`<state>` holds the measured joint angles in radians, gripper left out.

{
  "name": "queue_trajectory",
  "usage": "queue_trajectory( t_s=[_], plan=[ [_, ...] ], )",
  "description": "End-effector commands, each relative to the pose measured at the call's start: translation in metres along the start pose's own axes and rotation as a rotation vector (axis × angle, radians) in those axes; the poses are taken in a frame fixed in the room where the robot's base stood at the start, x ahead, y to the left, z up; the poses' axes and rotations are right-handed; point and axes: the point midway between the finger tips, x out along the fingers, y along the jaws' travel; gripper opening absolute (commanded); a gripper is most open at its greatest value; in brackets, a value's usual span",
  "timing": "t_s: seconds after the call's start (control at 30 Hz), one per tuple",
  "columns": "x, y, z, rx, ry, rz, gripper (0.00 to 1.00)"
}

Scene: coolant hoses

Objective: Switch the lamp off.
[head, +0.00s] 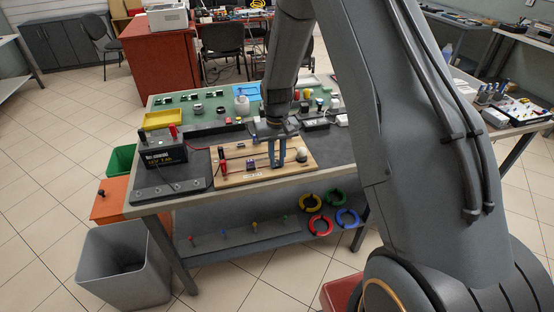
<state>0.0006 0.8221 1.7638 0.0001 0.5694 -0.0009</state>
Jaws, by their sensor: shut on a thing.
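A wooden board (240,179) lies near the front edge of the workbench and carries small parts. A pale round part, which looks like the lamp bulb (301,155), sits at its right side; I cannot tell from its look whether it is lit. A small dark blue part (250,164) and a red part (223,162) are further left on the board. My gripper (277,160) points down over the board, just left of the bulb. Its fingers are shut on a small part at the board, probably the switch, which they mostly hide.
A black battery (162,153) with red and black terminals stands left of the board. A yellow tray (163,119) and small parts lie behind on a green mat (188,106). Coloured rings (347,218) hang below the front. A grey bin (123,266) stands front left.

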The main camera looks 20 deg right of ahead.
Motion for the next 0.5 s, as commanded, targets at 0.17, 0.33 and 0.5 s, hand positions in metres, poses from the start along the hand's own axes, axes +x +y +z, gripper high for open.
queue_trajectory(
  t_s=[0.17, 0.33, 0.5],
  plan=[
    [0.0017, -0.0003, -0.0061, 0.000, -0.083, 0.000, 0.00],
    [0.0016, -0.0003, -0.0090, 0.000, -0.180, 0.000, 0.00],
    [-0.0003, -0.0003, -0.0093, 0.000, -0.236, 0.000, 0.00]
  ],
)
